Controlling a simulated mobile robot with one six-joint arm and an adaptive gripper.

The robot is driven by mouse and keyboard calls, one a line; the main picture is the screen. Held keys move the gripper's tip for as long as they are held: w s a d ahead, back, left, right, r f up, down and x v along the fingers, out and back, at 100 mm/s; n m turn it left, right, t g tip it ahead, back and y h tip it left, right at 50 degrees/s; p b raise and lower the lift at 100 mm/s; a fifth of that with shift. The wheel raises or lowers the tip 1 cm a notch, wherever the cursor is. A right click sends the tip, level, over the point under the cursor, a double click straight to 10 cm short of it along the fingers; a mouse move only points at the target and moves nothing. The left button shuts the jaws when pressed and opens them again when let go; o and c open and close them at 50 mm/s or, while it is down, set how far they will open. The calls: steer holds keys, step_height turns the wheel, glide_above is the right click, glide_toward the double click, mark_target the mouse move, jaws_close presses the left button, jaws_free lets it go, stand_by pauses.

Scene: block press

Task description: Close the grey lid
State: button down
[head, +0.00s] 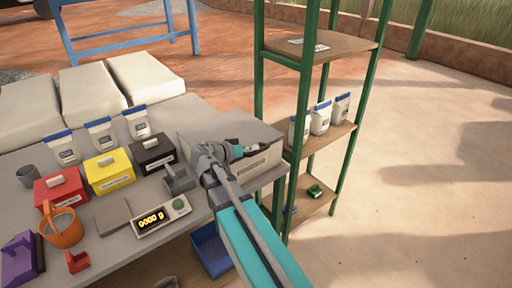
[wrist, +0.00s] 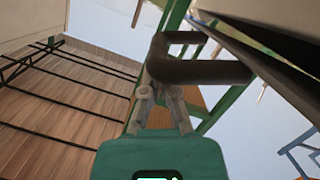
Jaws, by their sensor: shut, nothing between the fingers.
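The grey box with the grey lid (head: 222,122) stands at the right end of the table in the head view, a white label on its front. Its top looks flat; I cannot tell how far the lid is open. My gripper (head: 258,147) is at the front right of the box, shut and empty. In the wrist view my gripper (wrist: 160,94) points at a dark bar-shaped handle (wrist: 205,71), which crosses just beyond the fingertips. Whether they touch cannot be told. My arm hides part of the box front.
A green-post shelf (head: 320,45) with white bags (head: 320,118) stands close on the right. Left of the box are a black box (head: 153,154), a yellow box (head: 109,172), a scale (head: 160,214) and an orange jug (head: 62,230). A blue bin (head: 210,250) is below the table edge.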

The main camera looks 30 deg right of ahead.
steer(key=shift+s+d+f+b, duration=0.1)
steer(key=shift+s+f+b, duration=0.1)
steer(key=shift+f+b, duration=0.8)
steer(key=shift+f, duration=0.2)
steer(key=shift+s, duration=0.2)
steer(key=shift+r+p, duration=0.1)
steer(key=shift+p, duration=0.2)
steer(key=a+r+p, duration=0.6)
steer(key=a, duration=0.4)
steer(key=shift+r, duration=0.2)
steer(key=shift+w, duration=0.1)
steer(key=shift+d+f, duration=0.1)
